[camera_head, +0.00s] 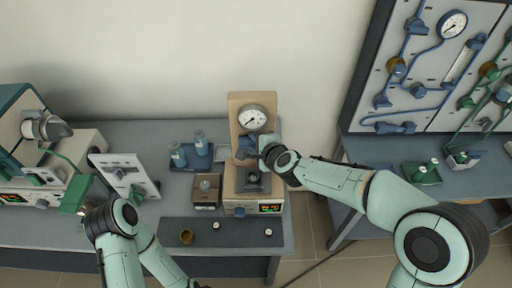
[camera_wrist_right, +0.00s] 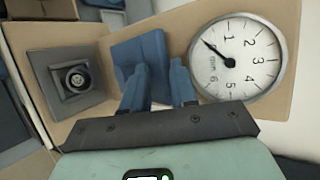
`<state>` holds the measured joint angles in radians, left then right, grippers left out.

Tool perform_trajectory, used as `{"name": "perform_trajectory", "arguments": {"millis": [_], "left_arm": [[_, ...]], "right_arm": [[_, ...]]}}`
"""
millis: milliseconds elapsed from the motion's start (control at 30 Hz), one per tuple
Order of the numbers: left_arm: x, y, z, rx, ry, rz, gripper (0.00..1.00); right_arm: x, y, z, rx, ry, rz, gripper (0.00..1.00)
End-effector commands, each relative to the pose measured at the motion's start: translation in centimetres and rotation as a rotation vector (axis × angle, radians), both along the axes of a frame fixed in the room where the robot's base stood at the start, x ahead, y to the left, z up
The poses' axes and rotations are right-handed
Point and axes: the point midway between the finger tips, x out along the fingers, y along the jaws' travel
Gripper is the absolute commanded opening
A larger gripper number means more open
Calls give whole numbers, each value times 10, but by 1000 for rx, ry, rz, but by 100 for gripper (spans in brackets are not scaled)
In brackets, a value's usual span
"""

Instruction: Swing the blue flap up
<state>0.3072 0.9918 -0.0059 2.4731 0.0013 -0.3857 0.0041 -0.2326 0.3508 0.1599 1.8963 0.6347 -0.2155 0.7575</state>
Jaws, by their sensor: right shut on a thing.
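The blue flap (camera_wrist_right: 140,55) sits on the tan front panel beside a round dial gauge. It also shows small in the head view (camera_head: 246,143), below the gauge. My right gripper (camera_wrist_right: 160,85) is at the flap, with its fingers shut on a part of it. In the head view my right gripper (camera_head: 262,150) reaches in from the right and partly covers the flap. The fingers hide part of the flap's edge, and its exact angle is hard to tell.
The dial gauge (camera_head: 252,118) is just above the flap. A dark square fitting with a round knob (camera_wrist_right: 76,80) is on the same panel. A dark mat (camera_head: 200,240) with small items lies in front.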

Motion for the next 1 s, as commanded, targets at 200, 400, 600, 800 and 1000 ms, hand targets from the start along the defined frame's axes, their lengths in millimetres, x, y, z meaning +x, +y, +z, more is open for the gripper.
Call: {"name": "perform_trajectory", "arguments": {"millis": [200,400,600,800,1000], "left_arm": [[2,0,3,0,-2,0,43],[2,0,3,0,-2,0,43],[2,0,3,0,-2,0,43],[2,0,3,0,-2,0,43],[2,0,3,0,-2,0,43]], "right_arm": [[7,-2,1,-3,1,-3,0],[8,-2,1,-3,0,-4,0],[8,-3,1,-4,-2,-6,0],[8,-3,1,-3,-3,-6,40],[8,-3,2,-2,-2,-7,40]]}}
